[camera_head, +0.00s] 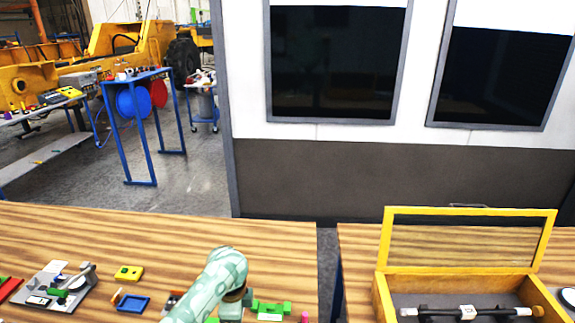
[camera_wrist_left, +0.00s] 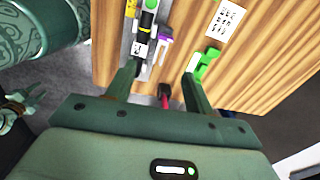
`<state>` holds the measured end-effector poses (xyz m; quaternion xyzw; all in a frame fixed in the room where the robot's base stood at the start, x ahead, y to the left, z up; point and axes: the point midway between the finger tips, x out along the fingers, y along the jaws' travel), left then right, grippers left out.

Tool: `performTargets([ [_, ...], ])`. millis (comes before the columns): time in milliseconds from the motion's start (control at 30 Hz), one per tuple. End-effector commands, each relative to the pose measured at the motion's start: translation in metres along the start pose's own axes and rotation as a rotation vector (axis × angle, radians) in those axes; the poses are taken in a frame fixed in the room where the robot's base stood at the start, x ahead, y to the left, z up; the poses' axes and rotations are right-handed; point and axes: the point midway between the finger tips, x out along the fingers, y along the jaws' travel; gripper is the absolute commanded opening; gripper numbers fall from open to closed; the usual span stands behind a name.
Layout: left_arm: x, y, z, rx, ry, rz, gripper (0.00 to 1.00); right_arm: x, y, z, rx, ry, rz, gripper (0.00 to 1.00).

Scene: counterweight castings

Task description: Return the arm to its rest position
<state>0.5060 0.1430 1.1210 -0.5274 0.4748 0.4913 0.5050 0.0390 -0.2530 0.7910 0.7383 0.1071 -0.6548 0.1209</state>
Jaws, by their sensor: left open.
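My left arm (camera_head: 215,287), in pale green patterned covering, reaches over the left wooden table. Its hand is mostly hidden behind the arm in the head view. In the left wrist view my left gripper (camera_wrist_left: 160,75) is open, its two dark green fingers apart above the table edge. No object is clamped between them. A green part (camera_wrist_left: 207,62) lies close to the right finger, and it cannot be told whether they touch.
The left table (camera_head: 150,230) holds a grey fixture (camera_head: 62,284), a yellow block (camera_head: 129,272), a blue tray (camera_head: 132,304) and green parts (camera_head: 268,307). A gap separates it from the right table (camera_head: 352,243), where a yellow-edged box (camera_head: 383,297) stands with its lid raised.

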Motion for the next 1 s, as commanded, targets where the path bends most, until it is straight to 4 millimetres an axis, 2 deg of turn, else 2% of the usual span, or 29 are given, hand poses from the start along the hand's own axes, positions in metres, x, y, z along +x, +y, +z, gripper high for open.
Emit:
performTargets([
  [33, 0.013, 0.021, 0.001, -0.047, 0.007, -0.031, 0.53, 0.0, 0.0, 0.0, 0.0, 0.0, 0.0, 0.36],
  [100, 0.021, 0.049, 0.009, -0.148, 0.009, -0.107, 0.53, 0.0, 0.0, 0.0, 0.0, 0.0, 0.001, 0.36],
  [167, 0.021, 0.074, 0.022, -0.251, 0.008, -0.181, 0.53, 0.0, 0.001, 0.0, 0.0, 0.0, 0.001, 0.36],
  [267, 0.01, 0.11, 0.048, -0.405, -0.002, -0.293, 0.53, 0.0, 0.001, 0.0, 0.0, 0.001, 0.001, 0.36],
  [500, -0.033, 0.169, 0.102, -0.642, -0.043, -0.484, 0.53, 0.0, 0.0, 0.002, 0.0, -0.002, 0.0, 0.36],
  [867, -0.113, 0.232, 0.163, -0.852, -0.104, -0.71, 0.53, 0.0, 0.0, 0.0, 0.0, 0.0, 0.0, 0.36],
  [1000, -0.065, 0.229, 0.157, -0.855, -0.087, -0.672, 0.53, 0.017, -0.001, 0.003, 0.0, -0.001, 0.0, 0.36],
])
